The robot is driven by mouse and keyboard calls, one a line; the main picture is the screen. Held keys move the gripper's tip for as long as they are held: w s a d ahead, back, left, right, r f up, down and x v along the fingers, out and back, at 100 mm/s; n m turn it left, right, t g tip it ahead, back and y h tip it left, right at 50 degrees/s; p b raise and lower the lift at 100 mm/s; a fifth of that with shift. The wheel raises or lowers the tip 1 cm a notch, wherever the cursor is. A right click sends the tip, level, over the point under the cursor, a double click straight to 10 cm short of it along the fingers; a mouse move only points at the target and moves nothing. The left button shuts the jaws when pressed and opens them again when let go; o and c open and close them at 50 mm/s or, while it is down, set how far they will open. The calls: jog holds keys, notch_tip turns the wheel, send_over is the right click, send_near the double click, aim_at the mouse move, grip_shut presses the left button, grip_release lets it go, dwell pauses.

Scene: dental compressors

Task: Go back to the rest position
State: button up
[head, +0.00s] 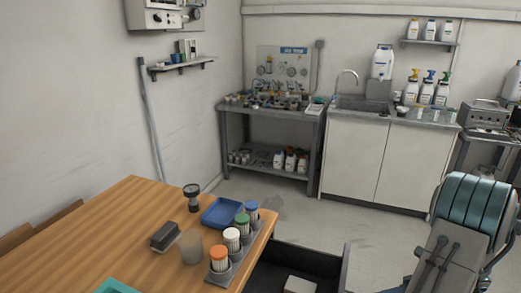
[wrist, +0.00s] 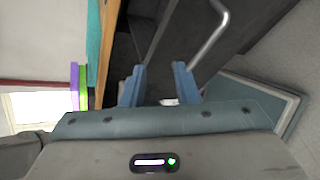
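My gripper (wrist: 158,80) shows in the wrist view with its two blue fingers spread apart. It is open, and nothing is held between the fingers. A small white thing (wrist: 168,102) shows low in the gap, partly hidden by the gripper body. Beyond the fingers is a dark drawer with a curved metal handle (wrist: 212,30). The fingers do not show in the head view.
A wooden table (head: 105,220) bears a blue tray (head: 222,212), a rack of colour-lidded containers, a beaker (head: 191,246) and a dark block (head: 165,236). Beside it, a dark open drawer (head: 305,262) holds a white box (head: 299,285). Clear floor (head: 290,215) lies beyond.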

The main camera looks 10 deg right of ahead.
jog(key=s+a+r+n+h+p, duration=0.1)
jog(key=a+r+n+h, duration=0.3)
jog(key=n, duration=0.7)
jog(key=s+a+r+n+h+p, duration=0.1)
jog(key=a+r+n+h, duration=0.3)
jog(key=a+r+n, duration=0.4)
jog(key=a+r+n+g+h+p, duration=0.1)
jog(key=a+r+n+h, duration=0.3)
jog(key=a+n, duration=0.9)
jog(key=r+n+p, duration=0.1)
jog(key=n, duration=0.2)
jog(key=shift+s+r+h+p, duration=0.3)
jog(key=shift+s+r, duration=0.1)
